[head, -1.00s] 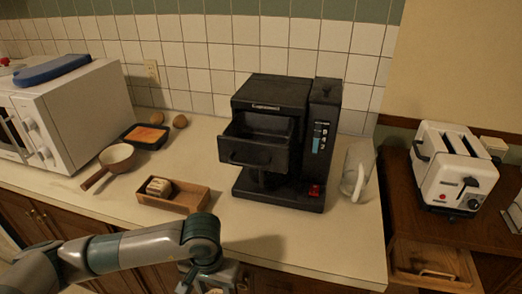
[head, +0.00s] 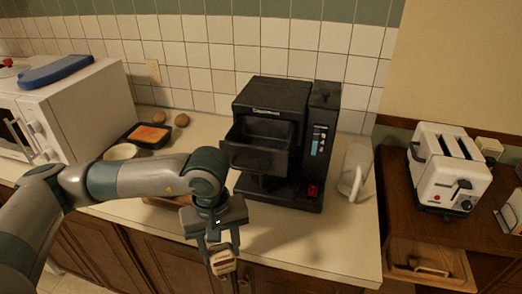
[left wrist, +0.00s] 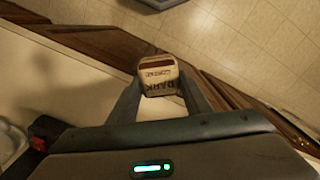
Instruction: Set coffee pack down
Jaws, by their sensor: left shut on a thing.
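The coffee pack (head: 223,262) is a small cream block with a dark band. My left gripper (head: 221,252) is shut on it and holds it in front of the counter's front edge, below the coffee maker. In the left wrist view the pack (left wrist: 158,76) sits between the two fingertips (left wrist: 158,88), with dark lettering on it. The floor and cabinet fronts show behind it there. My right gripper is not in view.
A black coffee maker (head: 270,140) with its drawer pulled out stands on the counter (head: 310,245). A wooden box (head: 165,202) is mostly hidden by my left arm. The counter front, right of my gripper, is clear.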

